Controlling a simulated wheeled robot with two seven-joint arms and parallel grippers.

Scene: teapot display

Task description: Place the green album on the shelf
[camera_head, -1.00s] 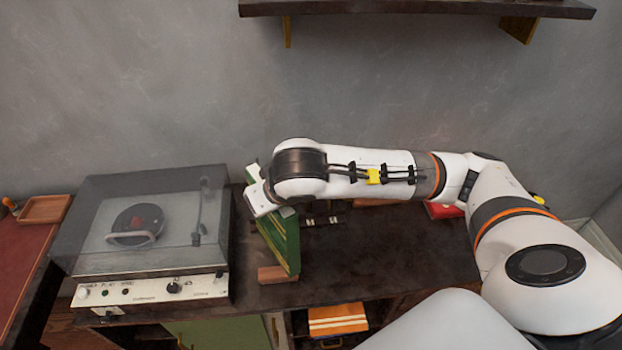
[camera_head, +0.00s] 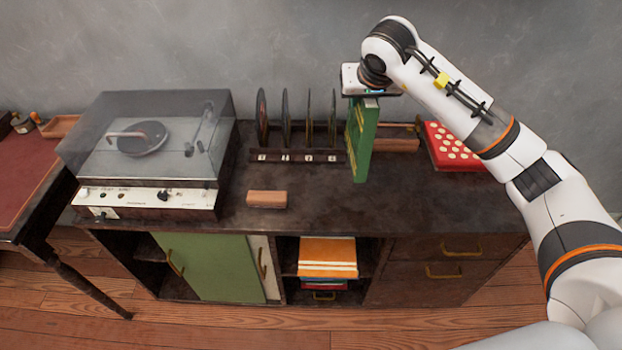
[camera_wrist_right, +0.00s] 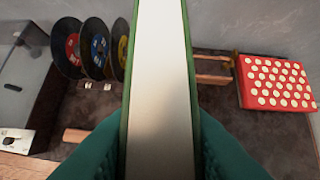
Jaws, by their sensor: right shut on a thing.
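The green album (camera_head: 363,140) is held upright over the back of the dark cabinet top, right of the row of records; I cannot tell whether its lower edge touches the surface. My right gripper (camera_head: 371,95) is shut on its upper end. In the right wrist view the album (camera_wrist_right: 160,90) runs edge-on down the middle, between the teal fingers (camera_wrist_right: 160,150). The wall shelf is not in view. The cabinet's open shelf compartment (camera_head: 285,260) holds an orange striped album (camera_head: 328,257) lying flat. My left gripper is not in view.
Several records (camera_head: 285,118) stand in a rack (camera_head: 300,156) left of the album. A turntable (camera_head: 150,150) sits at the left and a red dotted box (camera_head: 455,146) at the right. A small wooden block (camera_head: 267,199) lies near the front. The cabinet top (camera_head: 420,205) is clear at front right.

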